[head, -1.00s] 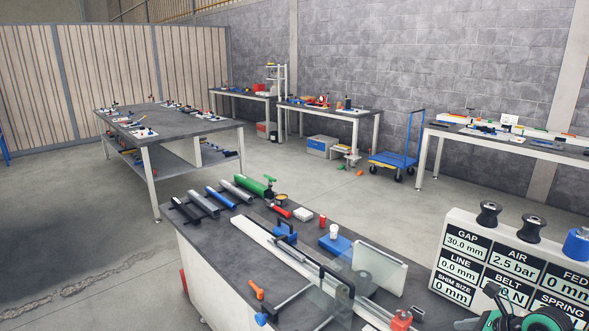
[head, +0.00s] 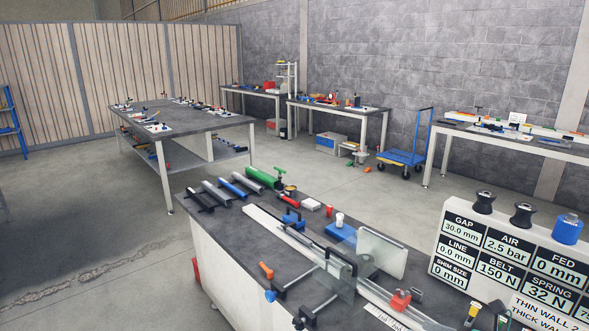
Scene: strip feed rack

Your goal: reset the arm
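My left gripper is not in view. At the bottom right edge, small dark pieces with yellow and green bits (head: 501,313) stick up in front of the label board. They may be the top of my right gripper, but they are cut off by the frame, and I cannot tell whether it is open or shut. Nothing is seen held.
A label board (head: 450,275) stands at right. Open floor (head: 90,240) lies left.

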